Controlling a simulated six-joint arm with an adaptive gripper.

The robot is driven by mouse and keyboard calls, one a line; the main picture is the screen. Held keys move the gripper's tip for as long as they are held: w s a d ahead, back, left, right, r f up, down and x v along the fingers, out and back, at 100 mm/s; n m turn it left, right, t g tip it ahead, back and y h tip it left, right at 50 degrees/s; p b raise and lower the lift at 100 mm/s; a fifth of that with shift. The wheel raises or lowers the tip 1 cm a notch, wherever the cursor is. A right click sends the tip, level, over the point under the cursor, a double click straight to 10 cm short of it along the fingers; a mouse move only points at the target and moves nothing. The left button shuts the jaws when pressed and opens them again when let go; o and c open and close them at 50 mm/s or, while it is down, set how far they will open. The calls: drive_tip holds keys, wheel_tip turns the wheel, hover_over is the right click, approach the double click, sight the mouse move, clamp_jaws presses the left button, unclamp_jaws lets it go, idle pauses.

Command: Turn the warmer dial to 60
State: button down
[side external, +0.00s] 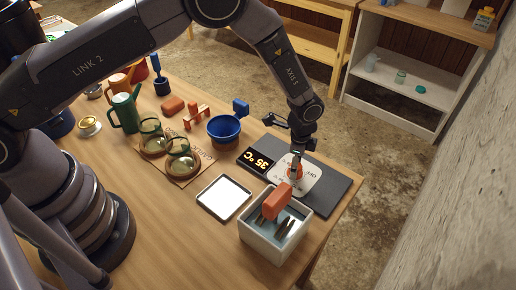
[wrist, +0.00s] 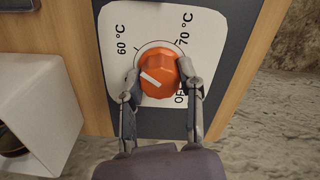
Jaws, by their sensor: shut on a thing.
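The orange warmer dial (wrist: 158,72) sits on a white plate (wrist: 205,30) marked 60 °C at upper left, 70 °C at upper right and OFF at lower right. Its white line slants from upper left to lower right, with its left end below the 60 °C tick. My gripper (wrist: 158,78) is shut on the dial, one finger on each side. In the side view my gripper (side external: 296,168) reaches down onto the dial, partly hiding it. The dark warmer (side external: 325,190) has a display (side external: 258,163) reading 35 °C.
A white bin (side external: 262,245) with an orange-handled tool (side external: 275,203) stands close in front of the warmer. A white-topped tray (side external: 224,197), a blue funnel (side external: 224,129) and two glass jars (side external: 181,161) stand to the left. The table's right edge is near the warmer.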

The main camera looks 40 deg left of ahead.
drive_tip(key=shift+w, duration=0.1)
drive_tip(key=c, duration=0.7)
unclamp_jaws()
wheel_tip(320, 180, up, 12)
